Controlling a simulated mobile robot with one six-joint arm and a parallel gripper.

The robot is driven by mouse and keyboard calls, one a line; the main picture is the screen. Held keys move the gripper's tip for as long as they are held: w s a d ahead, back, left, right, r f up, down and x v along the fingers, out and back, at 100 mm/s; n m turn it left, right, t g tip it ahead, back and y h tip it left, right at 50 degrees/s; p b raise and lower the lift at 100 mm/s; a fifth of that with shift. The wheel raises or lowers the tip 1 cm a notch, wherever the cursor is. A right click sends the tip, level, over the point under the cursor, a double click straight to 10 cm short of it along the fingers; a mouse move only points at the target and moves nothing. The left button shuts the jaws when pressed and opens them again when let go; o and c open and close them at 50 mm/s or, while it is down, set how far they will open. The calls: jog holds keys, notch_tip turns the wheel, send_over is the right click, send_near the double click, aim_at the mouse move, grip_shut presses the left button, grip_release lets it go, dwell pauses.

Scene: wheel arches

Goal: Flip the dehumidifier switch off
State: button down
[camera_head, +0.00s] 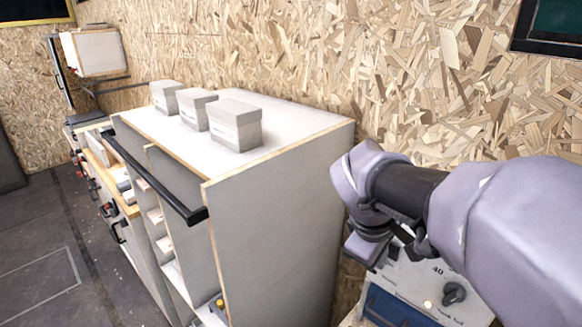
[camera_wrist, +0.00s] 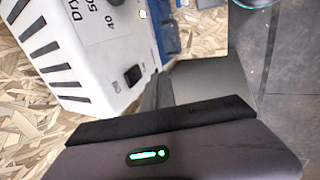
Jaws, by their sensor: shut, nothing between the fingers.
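The dehumidifier is a white box with dark vent slots (camera_wrist: 80,45) in the wrist view. A black rocker switch (camera_wrist: 133,76) sits on its panel with a small label beside it. In the head view my gripper (camera_head: 362,250) is at the panel's upper left.
A tall white cabinet (camera_head: 275,220) stands left of the dehumidifier, with a black rail (camera_head: 155,175) along its front edge. Several grey boxes (camera_head: 235,125) sit on its top. A chipboard wall (camera_head: 300,50) is behind. Open floor (camera_head: 55,250) lies at the left.

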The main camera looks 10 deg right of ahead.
aim_at(393, 248)
jog(key=w+d, duration=0.1)
jog(key=d, duration=0.1)
jog(key=w+d+f, duration=0.1)
jog(key=w, duration=0.1)
jog(key=shift+d+b, duration=0.35)
jog(key=shift+b, duration=0.05)
jog(key=shift+w+d+r+p, duration=0.15)
jog(key=shift+d+r+p, duration=0.2)
jog(key=shift+p, duration=0.55)
jog(key=shift+f+b, duration=0.25)
jog(key=shift+b, duration=0.15)
jog(key=shift+a, duration=0.1)
jog(key=shift+r, duration=0.15)
jog(key=shift+r+p, duration=0.65)
jog(key=shift+p, duration=0.2)
